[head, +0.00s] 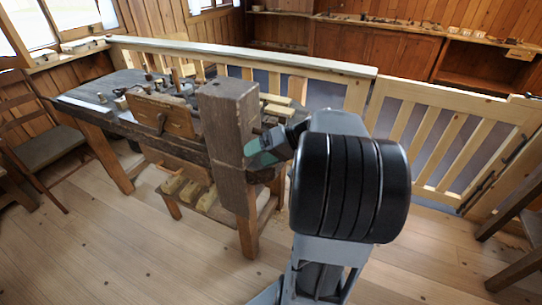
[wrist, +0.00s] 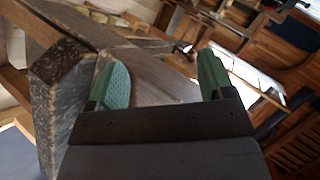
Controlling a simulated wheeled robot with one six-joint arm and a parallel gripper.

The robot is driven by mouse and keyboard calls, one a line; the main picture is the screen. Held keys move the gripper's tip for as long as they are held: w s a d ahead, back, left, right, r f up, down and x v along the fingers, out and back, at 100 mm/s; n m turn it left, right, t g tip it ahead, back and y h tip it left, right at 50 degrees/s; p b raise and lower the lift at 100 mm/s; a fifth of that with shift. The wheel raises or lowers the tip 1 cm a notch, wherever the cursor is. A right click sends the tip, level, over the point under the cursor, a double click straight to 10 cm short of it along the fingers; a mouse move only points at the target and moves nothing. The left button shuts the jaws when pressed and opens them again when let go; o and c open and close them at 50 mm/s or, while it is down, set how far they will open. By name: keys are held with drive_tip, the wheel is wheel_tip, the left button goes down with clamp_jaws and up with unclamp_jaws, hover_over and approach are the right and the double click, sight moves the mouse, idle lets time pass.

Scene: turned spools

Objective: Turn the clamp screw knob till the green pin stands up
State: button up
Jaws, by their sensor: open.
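My gripper (head: 262,150) has green fingers and is beside the right face of a thick upright wooden block (head: 228,130) on the workbench. In the wrist view the two green fingers (wrist: 163,80) are spread apart, with no object clearly held between them. The weathered block (wrist: 75,105) is at the left there, close to the left finger. A grey-brown wooden surface shows behind the gap between the fingers. I cannot make out the clamp screw knob or the green pin in either view. My arm hides part of the area right of the block in the head view.
The workbench (head: 85,106) carries a wooden vise-like board (head: 162,115) and several small tools. A low wooden railing (head: 330,92) runs behind it. A chair (head: 45,150) stands at the left. The plank floor (head: 130,245) in front is clear.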

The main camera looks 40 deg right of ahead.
drive_tip(key=s+d+f+t+b, duration=0.1)
drive_tip(key=d+f+t+b, duration=0.2)
drive_tip(key=d, duration=0.5)
drive_tip(key=d+f+t+b, duration=0.1)
drive_tip(key=d+t+b, duration=0.1)
drive_tip(key=d+t, duration=0.55)
drive_tip(key=shift+m+g+h, duration=0.4)
drive_tip(key=shift+g, duration=0.55)
drive_tip(key=x, duration=1.2)
drive_tip(key=shift+w+d+r, duration=0.1)
drive_tip(key=shift+d+r, duration=0.2)
drive_tip(key=shift+c, duration=0.2)
